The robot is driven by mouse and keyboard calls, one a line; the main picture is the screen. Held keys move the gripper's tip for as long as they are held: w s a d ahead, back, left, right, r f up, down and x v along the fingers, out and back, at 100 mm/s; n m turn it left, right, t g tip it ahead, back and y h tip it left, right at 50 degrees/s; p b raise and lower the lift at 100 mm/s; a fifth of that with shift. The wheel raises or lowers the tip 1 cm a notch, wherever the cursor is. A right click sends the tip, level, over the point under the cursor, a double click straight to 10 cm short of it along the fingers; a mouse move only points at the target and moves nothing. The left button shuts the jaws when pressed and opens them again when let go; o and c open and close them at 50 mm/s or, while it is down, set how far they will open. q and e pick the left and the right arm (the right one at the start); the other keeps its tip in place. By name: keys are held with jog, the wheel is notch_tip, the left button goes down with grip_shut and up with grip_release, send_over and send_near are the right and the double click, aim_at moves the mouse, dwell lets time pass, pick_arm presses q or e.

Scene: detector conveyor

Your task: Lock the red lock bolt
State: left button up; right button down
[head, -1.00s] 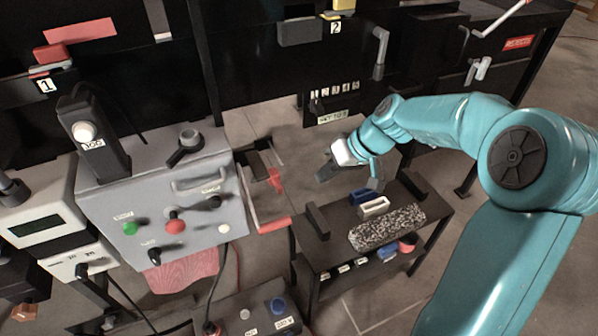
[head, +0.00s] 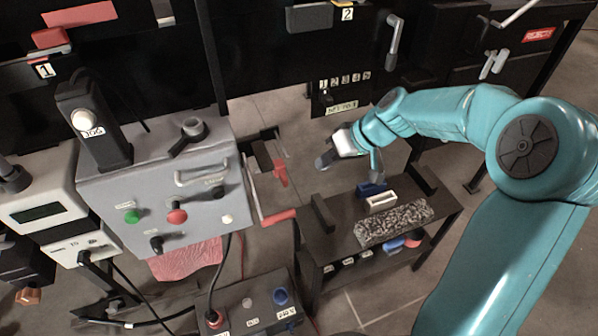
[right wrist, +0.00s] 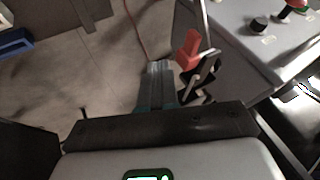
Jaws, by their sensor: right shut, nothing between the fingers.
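The red lock bolt appears to be the small upright red piece (head: 280,172) beside the right side of the grey control box, next to a black bracket (head: 262,156). The right wrist view also shows a red block (right wrist: 189,49) with a black clip-like part (right wrist: 203,78) against it. My right gripper (head: 324,160) is to the right of the red piece, apart from it. Its fingers (right wrist: 160,72) are together and empty, pointing to the floor left of the red block. My left gripper is not in view.
The grey control box (head: 130,180) has knobs, buttons and a handle. A red bar (head: 278,217) on thin rods sticks out beside it. A low black table (head: 340,240) holds a white block, a blue block and a speckled slab. Bare floor lies between box and table.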

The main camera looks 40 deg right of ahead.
aim_at(284, 179)
jog(key=w+a+f, duration=0.3)
jog(key=a, duration=0.2)
jog(key=shift+a+f+p, duration=0.25)
jog(key=shift+f+p, duration=0.1)
jog(key=shift+p, duration=0.1)
jog(key=shift+w, duration=0.1)
jog(key=shift+a, duration=0.1)
jog(key=a, duration=0.3)
jog(key=shift+w+b, duration=0.35)
jog(key=shift+b, duration=0.05)
jog(key=shift+d, duration=0.15)
